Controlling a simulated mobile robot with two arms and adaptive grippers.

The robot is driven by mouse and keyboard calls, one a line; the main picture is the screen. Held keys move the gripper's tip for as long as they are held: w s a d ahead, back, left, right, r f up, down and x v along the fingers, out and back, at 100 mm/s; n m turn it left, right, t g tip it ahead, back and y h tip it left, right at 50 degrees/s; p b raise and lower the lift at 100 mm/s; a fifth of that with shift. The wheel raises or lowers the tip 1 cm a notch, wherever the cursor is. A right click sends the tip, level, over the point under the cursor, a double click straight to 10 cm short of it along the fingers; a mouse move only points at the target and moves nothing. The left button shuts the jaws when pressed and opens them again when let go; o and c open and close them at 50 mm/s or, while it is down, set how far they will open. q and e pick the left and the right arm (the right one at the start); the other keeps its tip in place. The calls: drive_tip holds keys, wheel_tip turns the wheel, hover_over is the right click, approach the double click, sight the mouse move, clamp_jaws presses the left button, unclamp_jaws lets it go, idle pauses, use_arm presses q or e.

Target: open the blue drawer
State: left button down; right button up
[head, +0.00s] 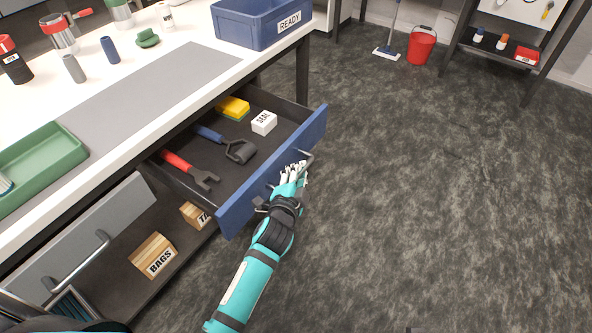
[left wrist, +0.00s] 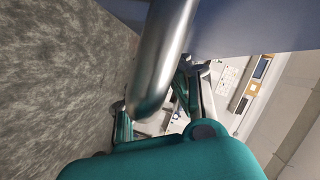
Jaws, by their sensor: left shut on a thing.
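The blue drawer (head: 238,212) is pulled well out from under the white bench, and its inside shows. Its metal bar handle (head: 308,159) is on the front face. My left gripper (head: 292,174) is at this handle, shut on it. In the left wrist view the handle (left wrist: 163,55) runs large down between the fingers, next to the blue drawer front (left wrist: 245,28). In the drawer lie a red-handled wrench (head: 190,171), a blue-handled tool (head: 225,143), a yellow sponge (head: 233,108) and a white box (head: 264,122). My right gripper is not in view.
A grey drawer front (head: 85,238) with a bar handle is at the lower left. The bench top holds a blue READY bin (head: 262,37), a green tray (head: 40,165) and cups. The floor to the right is free.

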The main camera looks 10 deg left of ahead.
use_arm(q)
drive_tip(key=shift+d, duration=0.15)
drive_tip(key=c, duration=1.3)
unclamp_jaws()
drive_tip(key=shift+s, duration=0.15)
drive_tip(key=v, duration=1.2)
